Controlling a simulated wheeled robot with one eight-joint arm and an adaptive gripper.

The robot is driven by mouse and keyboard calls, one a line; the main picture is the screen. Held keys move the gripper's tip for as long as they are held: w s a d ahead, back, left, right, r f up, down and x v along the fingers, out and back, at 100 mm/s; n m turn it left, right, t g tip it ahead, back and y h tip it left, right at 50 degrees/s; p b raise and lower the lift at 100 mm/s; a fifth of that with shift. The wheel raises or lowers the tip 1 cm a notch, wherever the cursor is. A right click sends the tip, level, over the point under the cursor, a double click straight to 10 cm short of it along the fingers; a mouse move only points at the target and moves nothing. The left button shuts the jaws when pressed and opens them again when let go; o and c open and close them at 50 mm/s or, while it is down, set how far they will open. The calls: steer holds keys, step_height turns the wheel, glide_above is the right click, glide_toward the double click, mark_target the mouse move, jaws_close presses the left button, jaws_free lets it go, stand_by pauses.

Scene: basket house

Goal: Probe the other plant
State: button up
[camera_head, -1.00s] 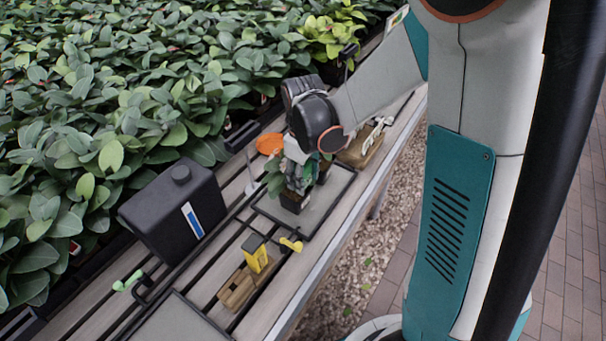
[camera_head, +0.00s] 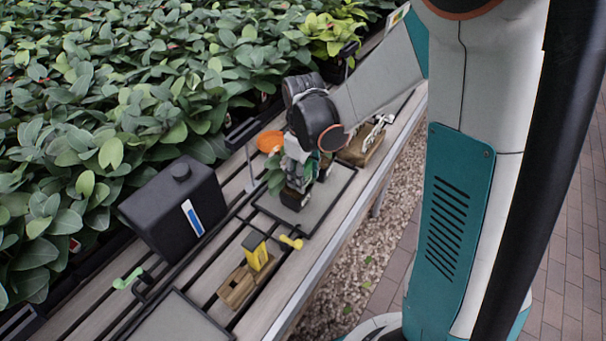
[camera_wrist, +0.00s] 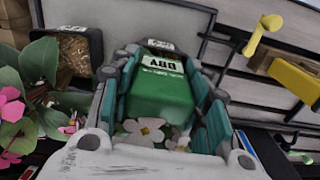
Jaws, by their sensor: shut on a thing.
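My gripper (camera_head: 301,170) is over the grey tray (camera_head: 322,207) on the slatted bench. In the wrist view its teal fingers (camera_wrist: 163,95) are shut on a green meter (camera_wrist: 160,92) whose white label reads DRY upside down. White flowers (camera_wrist: 145,132) show between the fingers below the meter. A pink-flowered plant (camera_wrist: 20,112) is on the left of the wrist view, beside a dark pot of soil (camera_wrist: 75,50). In the head view a dark pot (camera_head: 293,199) and green leaves (camera_head: 274,180) show under and beside my gripper. The meter's lower end is hidden.
A black canister (camera_head: 172,205) stands on the bench at left. A yellow device (camera_head: 256,252) sits in a wooden block (camera_head: 238,287), near a yellow tap-shaped piece (camera_head: 292,242). An orange dish (camera_head: 269,141) lies behind. Dense foliage (camera_head: 120,90) fills the back left.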

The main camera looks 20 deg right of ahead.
stand_by(0.7)
steer(key=o, duration=1.1)
steer(key=shift+o, duration=0.2)
step_height(320, 180, up, 12)
steer(key=s+r+m+t, duration=0.2)
steer(key=s+m+t, duration=0.1)
steer(key=s, duration=0.4)
steer(key=s+r+m+t, duration=0.3)
steer(key=s+t, duration=0.1)
steer(key=s, duration=0.4)
steer(key=shift+m, duration=0.4)
